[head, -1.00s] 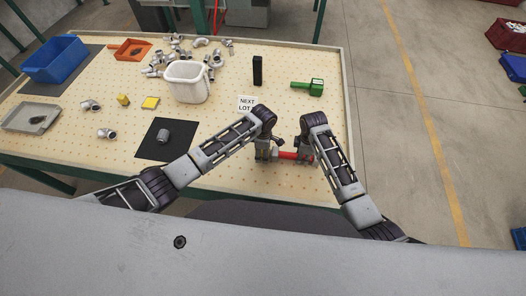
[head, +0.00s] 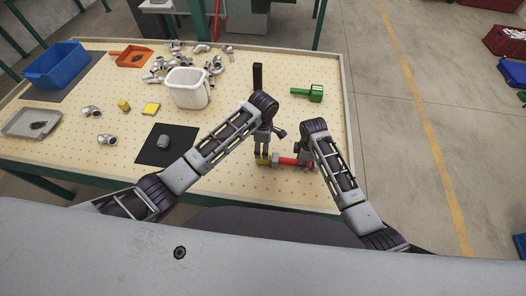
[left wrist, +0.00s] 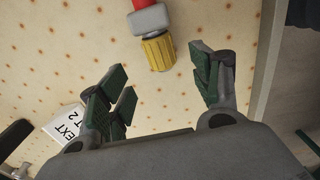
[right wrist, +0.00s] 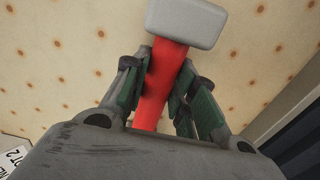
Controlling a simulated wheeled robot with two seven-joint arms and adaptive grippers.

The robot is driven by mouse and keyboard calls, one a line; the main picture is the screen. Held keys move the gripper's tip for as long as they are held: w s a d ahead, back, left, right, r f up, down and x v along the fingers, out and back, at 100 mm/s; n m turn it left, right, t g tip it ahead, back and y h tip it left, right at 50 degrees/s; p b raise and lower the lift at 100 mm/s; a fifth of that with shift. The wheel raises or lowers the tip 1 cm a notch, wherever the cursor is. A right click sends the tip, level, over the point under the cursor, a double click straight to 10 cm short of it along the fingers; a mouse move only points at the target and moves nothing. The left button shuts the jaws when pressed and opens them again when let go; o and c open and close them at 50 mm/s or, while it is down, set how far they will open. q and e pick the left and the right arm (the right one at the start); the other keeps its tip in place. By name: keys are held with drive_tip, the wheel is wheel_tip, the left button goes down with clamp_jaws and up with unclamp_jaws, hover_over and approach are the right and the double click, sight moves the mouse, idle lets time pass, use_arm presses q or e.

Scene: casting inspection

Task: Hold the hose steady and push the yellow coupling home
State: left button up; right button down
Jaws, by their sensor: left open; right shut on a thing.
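The yellow ribbed coupling (left wrist: 158,52) sits against the grey block (left wrist: 150,18) at the end of the red hose (left wrist: 140,4) in the left wrist view. In the head view the coupling (head: 262,162) is small, below my left gripper (head: 264,152). In the left wrist view my left gripper (left wrist: 162,78) is open and empty, its fingers apart and clear of the coupling. My right gripper (right wrist: 160,78) is shut on the red hose (right wrist: 153,100), just behind the grey block (right wrist: 187,22).
A white bin (head: 187,88), a black upright block (head: 257,76) and a green tool (head: 307,93) stand beyond my arms. A black mat (head: 180,133) with a grey fitting lies left. The sign (left wrist: 68,122) lies near my left gripper. Bare pegboard surrounds the hose.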

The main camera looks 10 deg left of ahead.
use_arm(q)
drive_tip(key=shift+r, duration=1.6)
use_arm(e)
drive_tip(key=shift+s+f, duration=0.15)
drive_tip(key=shift+f, duration=0.05)
drive_tip(key=c, duration=1.1)
unclamp_jaws()
drive_tip(key=shift+r, duration=0.15)
drive_tip(key=shift+r, duration=0.15)
drive_tip(key=shift+w+r, duration=0.2)
drive_tip(key=shift+r, duration=0.25)
wheel_tip(320, 180, up, 11)
drive_tip(key=shift+f, duration=0.1)
drive_tip(key=shift+s, duration=0.1)
